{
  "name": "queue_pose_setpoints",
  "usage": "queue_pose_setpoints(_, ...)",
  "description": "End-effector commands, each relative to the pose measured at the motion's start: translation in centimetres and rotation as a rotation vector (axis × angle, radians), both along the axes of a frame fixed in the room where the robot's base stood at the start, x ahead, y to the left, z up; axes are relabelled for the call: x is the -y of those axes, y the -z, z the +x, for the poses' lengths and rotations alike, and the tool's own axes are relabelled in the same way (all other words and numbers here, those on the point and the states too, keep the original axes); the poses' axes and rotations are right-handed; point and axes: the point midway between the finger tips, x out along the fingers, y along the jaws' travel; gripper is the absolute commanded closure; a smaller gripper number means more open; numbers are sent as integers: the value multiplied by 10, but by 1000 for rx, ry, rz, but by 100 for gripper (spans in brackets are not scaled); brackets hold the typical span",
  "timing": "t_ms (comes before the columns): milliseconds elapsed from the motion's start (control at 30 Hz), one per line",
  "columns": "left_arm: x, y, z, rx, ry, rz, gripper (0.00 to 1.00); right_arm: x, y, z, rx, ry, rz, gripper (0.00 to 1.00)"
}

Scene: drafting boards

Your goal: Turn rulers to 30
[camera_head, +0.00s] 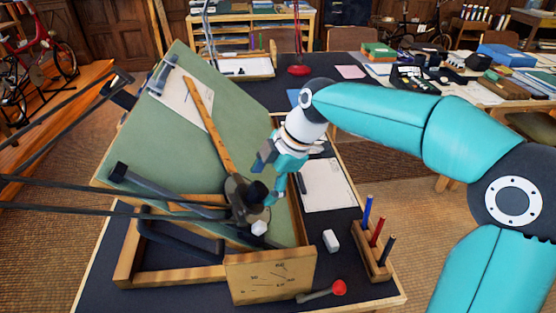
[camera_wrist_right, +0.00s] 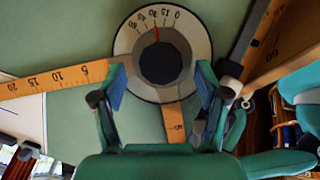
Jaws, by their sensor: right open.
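The green drafting board (camera_head: 165,140) stands tilted on a dark table. A drafting head with a dark knob (camera_head: 257,191) sits near its lower right, and a long wooden ruler (camera_head: 205,120) runs up-left from it. In the right wrist view the round dial (camera_wrist_right: 125,45) has a red mark close to the 30; the exact reading is unclear. One ruler (camera_wrist_right: 50,82) points left from the dial and another (camera_wrist_right: 178,128) points down. My right gripper (camera_head: 277,172) is open and empty, its blue-padded fingers (camera_wrist_right: 160,88) spread below the knob's two sides. My left gripper is not in view.
Dark bars (camera_head: 60,212) cross the left side to the head. A wooden plaque with an angle drawing (camera_head: 270,277), a red-knobbed lever (camera_head: 338,288), a white block (camera_head: 331,240) and a pen stand (camera_head: 371,255) are at the front. A paper sheet (camera_head: 330,190) lies right of the board.

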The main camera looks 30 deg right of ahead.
Motion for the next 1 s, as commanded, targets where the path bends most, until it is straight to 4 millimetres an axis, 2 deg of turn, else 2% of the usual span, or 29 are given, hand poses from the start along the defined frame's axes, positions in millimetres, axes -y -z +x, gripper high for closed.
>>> queue_pose_setpoints(200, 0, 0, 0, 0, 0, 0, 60, 15, -42, -13, 6, 2, -1, 26)
queue_pose_setpoints(400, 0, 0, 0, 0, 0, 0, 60, 24, -70, -23, 4, 1, 0, 26)
queue_pose_setpoints(600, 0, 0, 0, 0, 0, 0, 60, 28, -81, -28, 3, 1, 0, 26)
queue_pose_setpoints(1000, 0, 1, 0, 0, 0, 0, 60, 28, -81, -28, 2, 1, 0, 26)
